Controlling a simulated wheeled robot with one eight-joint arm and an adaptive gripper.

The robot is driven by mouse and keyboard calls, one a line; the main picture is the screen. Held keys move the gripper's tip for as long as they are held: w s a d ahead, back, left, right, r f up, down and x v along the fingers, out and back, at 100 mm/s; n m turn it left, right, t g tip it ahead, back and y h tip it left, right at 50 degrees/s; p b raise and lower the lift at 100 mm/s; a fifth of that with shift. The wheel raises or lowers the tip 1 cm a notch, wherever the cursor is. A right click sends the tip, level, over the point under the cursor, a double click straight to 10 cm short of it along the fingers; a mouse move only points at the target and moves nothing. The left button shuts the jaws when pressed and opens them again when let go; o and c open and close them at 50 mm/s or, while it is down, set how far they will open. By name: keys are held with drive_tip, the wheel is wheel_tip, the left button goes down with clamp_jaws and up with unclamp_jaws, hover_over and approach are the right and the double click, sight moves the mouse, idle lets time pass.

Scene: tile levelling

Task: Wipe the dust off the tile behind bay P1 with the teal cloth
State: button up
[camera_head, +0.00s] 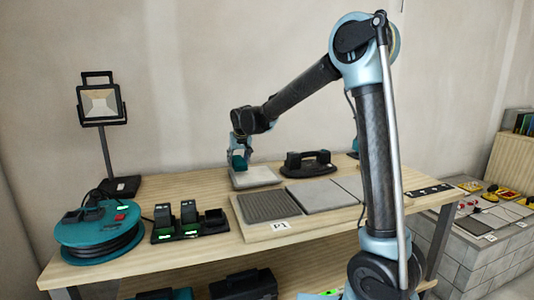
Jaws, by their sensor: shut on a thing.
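My gripper (239,158) is near the back of the wooden bench, low over a light grey tile (262,178). It is shut on the teal cloth (238,163), a small teal shape at the fingertips, partly hidden by the fingers. I cannot tell if the cloth touches the tile. The tile lies behind bay P1, whose white label (281,226) is on the board's front edge. A dark ribbed tile (268,206) lies in that bay. Dust on the light tile is too faint to make out.
A black handled tool (308,165) stands right of the light tile. Grey tiles (308,195) lie on the board. A charger with batteries (190,222) and a teal cable reel (99,236) are at left. A work lamp (102,106) stands behind them.

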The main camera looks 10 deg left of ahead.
drive_tip(key=shift+w+d+r, duration=0.15)
drive_tip(key=shift+d+r, duration=0.05)
drive_tip(key=shift+r, duration=0.3)
drive_tip(key=shift+w+d+r, duration=0.1)
drive_tip(key=shift+d+r, duration=0.05)
drive_tip(key=shift+r, duration=0.3)
drive_tip(key=shift+a+r, duration=0.1)
drive_tip(key=shift+r, duration=1.85)
